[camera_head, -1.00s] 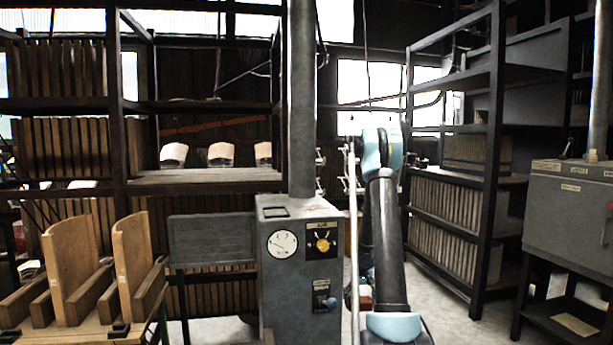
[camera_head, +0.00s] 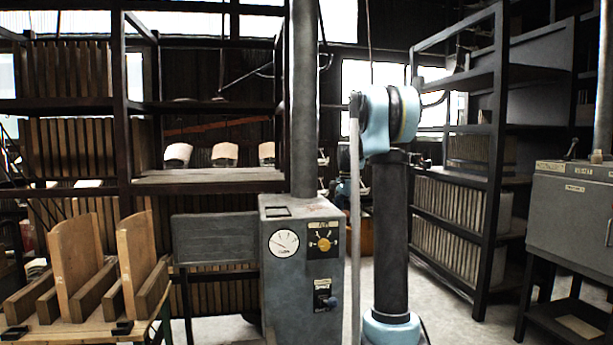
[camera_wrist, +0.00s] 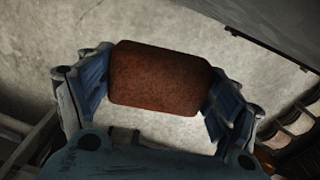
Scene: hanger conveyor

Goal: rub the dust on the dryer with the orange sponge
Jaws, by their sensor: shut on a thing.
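The sponge (camera_wrist: 158,78), a rust-orange block with rounded edges, is in my gripper (camera_wrist: 157,88) in the wrist view. The two blue-grey fingers press on its left and right ends, and the floor shows behind it. In the head view I cannot make out the gripper or the sponge. A grey cabinet (camera_head: 292,290) with a round gauge, a dial and a tall pipe stands at centre. Another grey cabinet (camera_head: 568,220) with a pipe stands at the far right. I cannot tell which is the dryer, and no dust patch is clear.
A dark rack (camera_head: 483,245) with filled shelves stands right of my arm. Shelving (camera_head: 122,150) fills the back left. A wooden stand with upright boards (camera_head: 78,262) is at the front left. Grey floor (camera_head: 455,325) is open between the rack and my arm.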

